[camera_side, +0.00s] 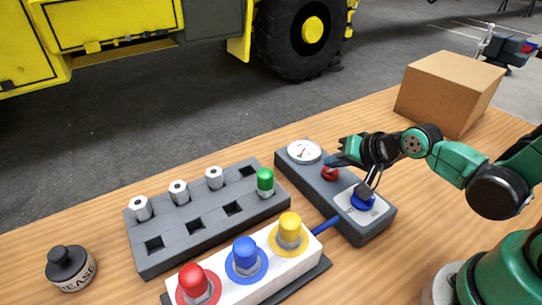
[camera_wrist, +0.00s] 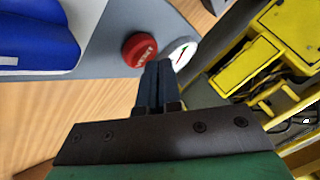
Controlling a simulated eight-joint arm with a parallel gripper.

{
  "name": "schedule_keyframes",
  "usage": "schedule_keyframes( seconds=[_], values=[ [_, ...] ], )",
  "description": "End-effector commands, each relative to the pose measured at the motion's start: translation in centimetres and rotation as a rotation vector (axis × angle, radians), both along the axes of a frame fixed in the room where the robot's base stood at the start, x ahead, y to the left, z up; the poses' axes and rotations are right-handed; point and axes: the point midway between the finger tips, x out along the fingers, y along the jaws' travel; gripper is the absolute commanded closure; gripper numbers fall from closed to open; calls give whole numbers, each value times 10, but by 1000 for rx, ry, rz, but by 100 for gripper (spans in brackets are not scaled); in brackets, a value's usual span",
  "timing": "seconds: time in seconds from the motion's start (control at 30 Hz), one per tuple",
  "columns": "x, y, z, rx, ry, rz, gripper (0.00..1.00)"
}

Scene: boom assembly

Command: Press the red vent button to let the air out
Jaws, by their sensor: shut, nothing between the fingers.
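The red vent button (camera_side: 330,173) sits on a dark grey panel (camera_side: 367,231), between a round white gauge (camera_side: 304,151) and a blue knob (camera_side: 363,202) on a white plate. My gripper (camera_side: 338,160) is shut and empty, its fingertips just above or beside the red button in the side view. In the wrist view, the red button (camera_wrist: 139,49) has white lettering on it. The shut fingertips (camera_wrist: 158,66) are close to its lower right edge. I cannot tell whether they touch it. The gauge (camera_wrist: 181,53) is just right of the button, its needle visible.
A grey block (camera_side: 146,262) holds several silver caps and a green one (camera_side: 265,182). A white block (camera_side: 215,281) carries red, blue and yellow fittings. A grease pot (camera_side: 71,268) stands at the left. A cardboard box (camera_side: 449,92) stands at the back right.

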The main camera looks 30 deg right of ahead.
Motion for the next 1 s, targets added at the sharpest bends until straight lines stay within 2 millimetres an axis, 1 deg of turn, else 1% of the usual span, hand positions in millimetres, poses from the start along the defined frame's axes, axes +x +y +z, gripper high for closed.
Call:
schedule_keyframes(
  seconds=[0.3, 0.67, 0.77, 1.0],
  values=[
    [0, 0, 7, 0, 0, 0, 100],
    [0, 0, 10, 0, 0, 0, 100],
    [0, 0, 17, 0, 0, 0, 100],
    [0, 0, 40, 0, 0, 0, 100]
  ],
)
